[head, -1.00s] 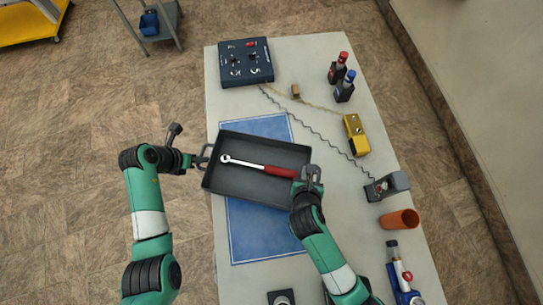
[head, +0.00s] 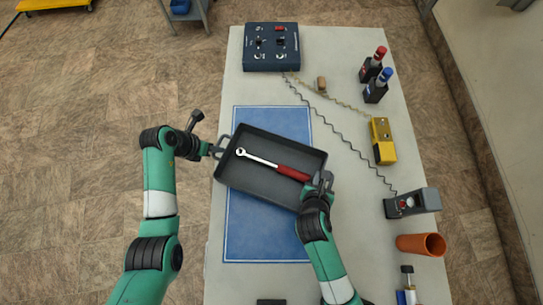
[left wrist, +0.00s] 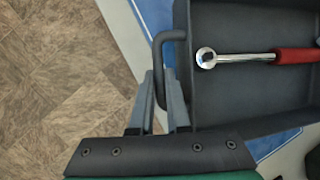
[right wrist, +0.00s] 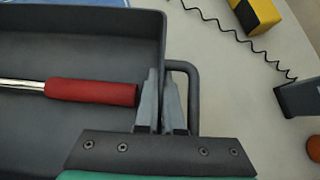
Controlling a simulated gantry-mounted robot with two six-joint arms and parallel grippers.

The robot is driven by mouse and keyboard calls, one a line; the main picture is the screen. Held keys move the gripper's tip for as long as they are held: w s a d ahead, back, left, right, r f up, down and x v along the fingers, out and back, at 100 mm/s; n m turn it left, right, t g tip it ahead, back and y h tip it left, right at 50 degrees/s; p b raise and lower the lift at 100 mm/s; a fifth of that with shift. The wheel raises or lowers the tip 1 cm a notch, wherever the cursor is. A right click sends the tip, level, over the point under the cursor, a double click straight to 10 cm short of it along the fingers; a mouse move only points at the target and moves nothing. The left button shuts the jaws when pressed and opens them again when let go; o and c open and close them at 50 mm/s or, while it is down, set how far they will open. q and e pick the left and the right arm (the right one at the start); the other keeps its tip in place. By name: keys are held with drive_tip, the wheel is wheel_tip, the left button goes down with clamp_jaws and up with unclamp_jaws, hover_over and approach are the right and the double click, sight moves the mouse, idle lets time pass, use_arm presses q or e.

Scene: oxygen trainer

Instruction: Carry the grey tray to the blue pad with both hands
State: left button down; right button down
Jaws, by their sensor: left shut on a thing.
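The dark grey tray (head: 262,182) is over the blue pad (head: 268,235) and overhangs both its long sides. It lies askew to the pad; I cannot tell whether it touches it. A ratchet wrench with a red grip (head: 293,173) lies in it. My left gripper (head: 215,150) is shut on the tray's left handle (left wrist: 158,75), the bar between its fingers. My right gripper (right wrist: 163,80) is at the tray's right end. Its fingers are close together by the end wall, with the right handle's outer bar (right wrist: 196,100) right of them; its grip is unclear.
On the table (head: 345,215), a control box (head: 271,47) is at the back. Two bottles (head: 375,75), a yellow device (head: 382,141), a dark grey device (head: 412,203) and an orange cup (head: 421,244) line the right side. Coiled cords cross the right middle.

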use_arm(q)
drive_tip(key=shift+f, duration=0.1)
use_arm(e)
drive_tip(key=shift+f, duration=0.1)
